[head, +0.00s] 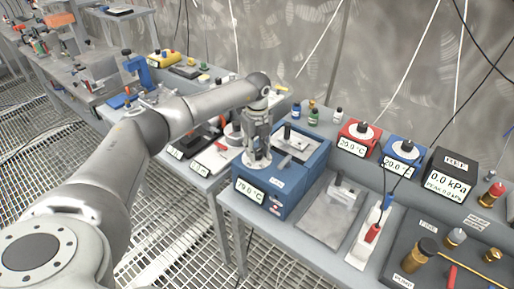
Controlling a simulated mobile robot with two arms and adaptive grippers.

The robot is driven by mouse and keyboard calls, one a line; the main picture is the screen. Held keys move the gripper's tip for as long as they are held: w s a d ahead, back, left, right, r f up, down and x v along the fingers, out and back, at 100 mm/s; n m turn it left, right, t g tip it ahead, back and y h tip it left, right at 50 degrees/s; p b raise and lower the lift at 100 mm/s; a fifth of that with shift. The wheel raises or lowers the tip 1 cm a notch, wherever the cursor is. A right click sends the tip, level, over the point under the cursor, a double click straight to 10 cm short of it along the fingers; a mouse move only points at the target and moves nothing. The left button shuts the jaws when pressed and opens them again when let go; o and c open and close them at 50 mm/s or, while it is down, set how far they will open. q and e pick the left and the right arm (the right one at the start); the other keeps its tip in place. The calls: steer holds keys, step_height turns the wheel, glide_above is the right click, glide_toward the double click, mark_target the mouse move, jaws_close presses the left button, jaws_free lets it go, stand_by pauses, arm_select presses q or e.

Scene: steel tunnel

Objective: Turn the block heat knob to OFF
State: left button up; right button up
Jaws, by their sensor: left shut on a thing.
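A blue block heater (296,188) with a light top plate stands on the bench in the middle of the head view. Its front display (249,190) reads about 79.0 °C. My left arm reaches in from the left, and my left gripper (257,155) points down onto the heater's front left top corner. It is shut on the block heat knob, which the fingers largely hide. A pale round dial face (257,163) shows around the fingertips. I cannot read the knob's pointer or markings. My right gripper is not in view.
A red unit (358,138) and a blue unit (402,154), each with a dial, stand right of the heater, beside a black kPa meter (447,178). Small bottles (313,116) stand behind it. A grey plate (327,215) lies to its right. Another bench (185,130) is at left.

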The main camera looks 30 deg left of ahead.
mark_target(257, 151)
arm_select(q)
steer(key=shift+n, duration=0.8)
steer(key=shift+w, duration=0.1)
steer(key=o, duration=1)
steer(key=shift+r, duration=0.1)
step_height(257, 151, up, 12)
